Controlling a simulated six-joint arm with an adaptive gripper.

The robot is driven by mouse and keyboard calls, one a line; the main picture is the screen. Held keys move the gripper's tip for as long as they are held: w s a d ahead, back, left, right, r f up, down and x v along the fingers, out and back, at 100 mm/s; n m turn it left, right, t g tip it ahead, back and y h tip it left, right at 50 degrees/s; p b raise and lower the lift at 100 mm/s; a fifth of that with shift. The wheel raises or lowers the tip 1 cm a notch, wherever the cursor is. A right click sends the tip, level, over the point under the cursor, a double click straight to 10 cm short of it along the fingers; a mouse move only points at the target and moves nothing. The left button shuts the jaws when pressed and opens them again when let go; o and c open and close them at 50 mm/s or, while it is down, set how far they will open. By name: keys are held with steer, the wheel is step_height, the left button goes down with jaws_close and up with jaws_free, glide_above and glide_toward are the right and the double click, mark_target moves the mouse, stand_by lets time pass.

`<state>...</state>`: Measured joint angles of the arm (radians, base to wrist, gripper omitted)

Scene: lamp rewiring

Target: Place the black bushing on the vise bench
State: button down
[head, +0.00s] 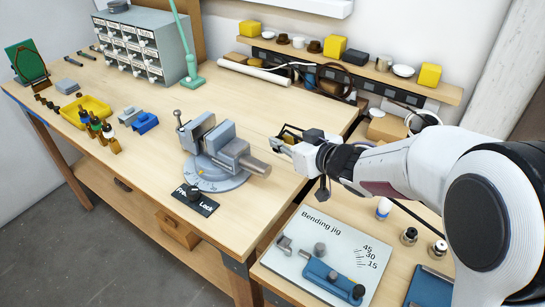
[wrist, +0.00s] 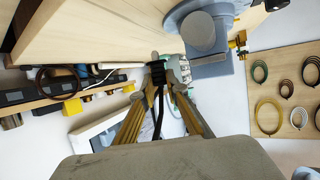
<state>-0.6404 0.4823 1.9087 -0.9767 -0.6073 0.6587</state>
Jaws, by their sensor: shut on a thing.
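My gripper (head: 285,140) is above the right part of the vise bench (head: 245,100), to the right of the vise (head: 215,148). In the wrist view its yellow fingers (wrist: 158,75) are closed on a small black piece (wrist: 157,70), which looks like the black bushing. The bushing is hard to make out in the head view. The wooden bench top also shows in the wrist view (wrist: 95,35), with the grey-blue vise (wrist: 205,40) near the top. I see no contact between the held piece and the bench.
A dark plate with a black knob (head: 195,193) lies in front of the vise. A yellow tray (head: 85,110), blue blocks (head: 145,122) and a drawer cabinet (head: 145,45) stand farther left and back. A bending jig (head: 325,255) is at the lower right.

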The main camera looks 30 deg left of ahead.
steer(key=shift+f, duration=2.15)
steer(key=shift+f, duration=1.85)
steer(key=shift+f, duration=0.1)
steer(key=c, duration=2.3)
jaws_free()
steer(key=shift+c, duration=0.2)
steer(key=shift+o, duration=0.3)
steer(key=shift+s+d+r, duration=0.1)
steer(key=shift+d+r, duration=0.2)
steer(key=shift+d, duration=0.1)
steer(key=v, duration=1.1)
